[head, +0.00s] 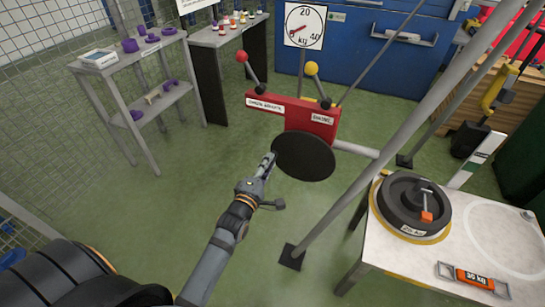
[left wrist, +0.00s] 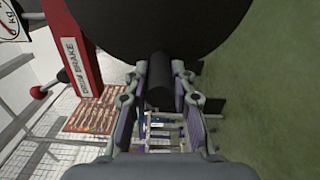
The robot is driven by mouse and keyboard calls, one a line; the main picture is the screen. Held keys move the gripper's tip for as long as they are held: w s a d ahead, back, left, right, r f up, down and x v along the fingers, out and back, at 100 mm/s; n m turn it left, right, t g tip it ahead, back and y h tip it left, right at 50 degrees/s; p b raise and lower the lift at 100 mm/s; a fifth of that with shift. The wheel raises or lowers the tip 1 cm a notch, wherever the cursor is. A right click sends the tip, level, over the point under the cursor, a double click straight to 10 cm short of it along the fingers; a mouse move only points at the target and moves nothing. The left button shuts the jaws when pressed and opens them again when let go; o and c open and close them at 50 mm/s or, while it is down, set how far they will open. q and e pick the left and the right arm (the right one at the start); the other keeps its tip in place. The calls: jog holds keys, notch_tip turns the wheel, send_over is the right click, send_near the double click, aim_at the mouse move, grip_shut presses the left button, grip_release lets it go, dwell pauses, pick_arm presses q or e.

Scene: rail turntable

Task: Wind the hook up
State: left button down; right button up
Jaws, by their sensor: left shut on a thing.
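A red winch housing (head: 300,112) labelled as a drum brake stands in the middle of the head view. A large black disc (head: 303,157) is on its near side, and it also fills the top of the left wrist view (left wrist: 150,25). My left gripper (head: 267,163) is at the disc's left edge. In the left wrist view my left gripper (left wrist: 160,75) is shut on a black cylindrical handle (left wrist: 159,95) at the disc. A yellow hook-like piece (head: 492,95) hangs at the right. My right gripper is out of view.
A red-knobbed lever (head: 242,57) and a yellow-knobbed lever (head: 312,69) rise from the housing. A kg dial (head: 304,25) stands behind. Grey struts (head: 380,145) slant across the right.

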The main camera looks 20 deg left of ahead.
pick_arm(q)
jog(key=shift+r, duration=0.1)
notch_tip(320, 180, up, 2)
jog(key=m+p, duration=0.2)
jog(key=p, duration=0.1)
jog(key=shift+w, duration=0.1)
jog(key=shift+d+r+m+p, duration=0.1)
jog(key=shift+r+m+p, duration=0.45)
jog(key=shift+m+p, duration=0.2)
jog(key=shift+r+m+b, duration=0.15)
jog(key=shift+m+b, duration=0.2)
jog(key=shift+b, duration=0.15)
jog(key=shift+d+r+m, duration=0.15)
jog(key=shift+r+m, duration=0.15)
jog(key=shift+m, duration=0.1)
jog(key=shift+d+r+m, duration=0.3)
jog(key=shift+r+m, duration=0.55)
jog(key=shift+m, duration=0.25)
